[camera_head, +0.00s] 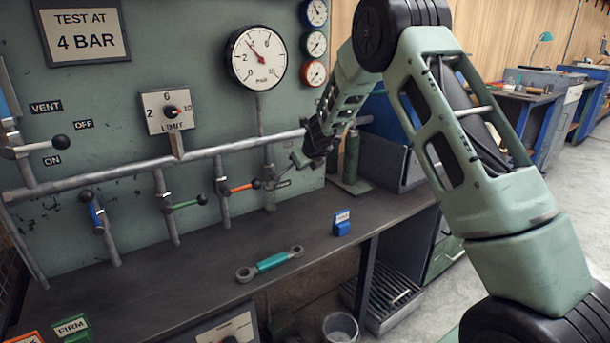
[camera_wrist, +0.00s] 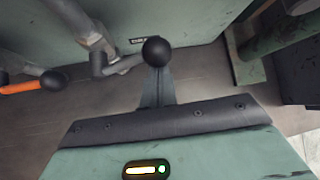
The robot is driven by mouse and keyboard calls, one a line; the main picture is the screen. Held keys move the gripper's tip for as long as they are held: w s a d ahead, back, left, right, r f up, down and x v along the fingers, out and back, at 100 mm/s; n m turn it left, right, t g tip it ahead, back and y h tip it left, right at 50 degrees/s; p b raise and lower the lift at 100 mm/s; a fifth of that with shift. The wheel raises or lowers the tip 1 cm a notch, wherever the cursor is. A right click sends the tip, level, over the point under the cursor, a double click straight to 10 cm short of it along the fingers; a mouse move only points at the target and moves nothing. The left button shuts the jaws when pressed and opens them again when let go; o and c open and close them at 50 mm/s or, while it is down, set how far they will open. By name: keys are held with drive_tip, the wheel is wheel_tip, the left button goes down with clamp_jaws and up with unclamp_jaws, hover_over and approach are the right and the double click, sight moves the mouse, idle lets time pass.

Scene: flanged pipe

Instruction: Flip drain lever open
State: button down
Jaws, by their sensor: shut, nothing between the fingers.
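The drain lever shows in the wrist view as a short grey arm (camera_wrist: 124,65) reaching right from its valve to a round black knob (camera_wrist: 155,51). A small dark label, too small to read, is on the panel behind it. My gripper (camera_head: 297,158) is shut and empty. In the wrist view its closed fingers (camera_wrist: 157,88) point up at the knob, which overlaps their tips; I cannot tell whether they touch.
An orange lever (camera_head: 243,187), a green lever (camera_head: 187,204) and a blue lever (camera_head: 95,213) sit on branches to the left. A horizontal pipe (camera_head: 225,149) runs above them. A wrench (camera_head: 270,262) and a blue tag block (camera_head: 342,222) lie on the bench (camera_head: 190,285), otherwise largely clear in front.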

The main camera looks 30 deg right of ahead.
drive_tip(key=a+r+n+t+h+b, duration=0.2)
drive_tip(key=a+r+n+h+b, duration=0.2)
drive_tip(key=a+h+b, duration=0.2)
drive_tip(key=shift+a+r+n+h, duration=0.35)
drive_tip(key=shift+a+h, duration=0.4)
drive_tip(key=shift+h, duration=0.25)
idle(0.3)
drive_tip(key=shift+s, duration=0.1)
idle(0.5)
